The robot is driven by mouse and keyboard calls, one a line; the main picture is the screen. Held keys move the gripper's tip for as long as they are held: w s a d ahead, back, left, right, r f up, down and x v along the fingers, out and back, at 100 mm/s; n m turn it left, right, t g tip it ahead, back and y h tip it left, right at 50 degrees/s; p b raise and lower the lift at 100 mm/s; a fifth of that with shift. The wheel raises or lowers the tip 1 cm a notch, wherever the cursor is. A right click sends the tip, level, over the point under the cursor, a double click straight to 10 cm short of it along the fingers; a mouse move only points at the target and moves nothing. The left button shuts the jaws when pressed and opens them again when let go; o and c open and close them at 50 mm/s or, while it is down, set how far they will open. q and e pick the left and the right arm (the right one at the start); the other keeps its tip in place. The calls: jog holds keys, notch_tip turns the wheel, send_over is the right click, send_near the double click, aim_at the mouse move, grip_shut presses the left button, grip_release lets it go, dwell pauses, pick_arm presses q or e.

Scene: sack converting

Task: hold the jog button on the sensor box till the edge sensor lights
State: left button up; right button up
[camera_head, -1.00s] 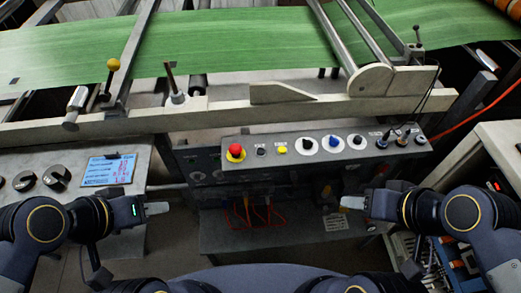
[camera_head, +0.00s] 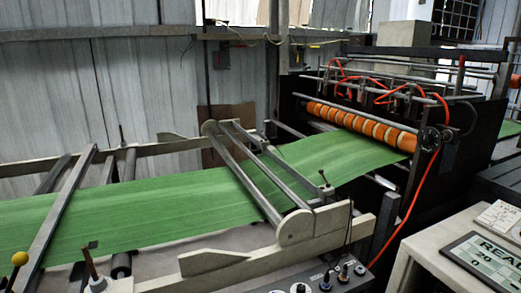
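The top right part of a grey control box (camera_head: 312,279) shows at the bottom edge, below the cream side rail. I see a few dials and knobs on it, including a dark knob (camera_head: 343,273). The rest of the box, with its red and yellow buttons, is out of view. I cannot tell which control is the jog button. A small dark-topped post (camera_head: 325,182) stands by the right edge of the green web (camera_head: 150,205); I cannot tell if it is the edge sensor, and no light shows on it. Neither gripper is in view.
A machine with a row of orange rollers (camera_head: 360,125) and red hoses stands at the back right, where the web enters it. A display panel (camera_head: 490,262) reading "REA", cut off, and "20" is at the lower right. A corrugated wall (camera_head: 100,90) closes the back.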

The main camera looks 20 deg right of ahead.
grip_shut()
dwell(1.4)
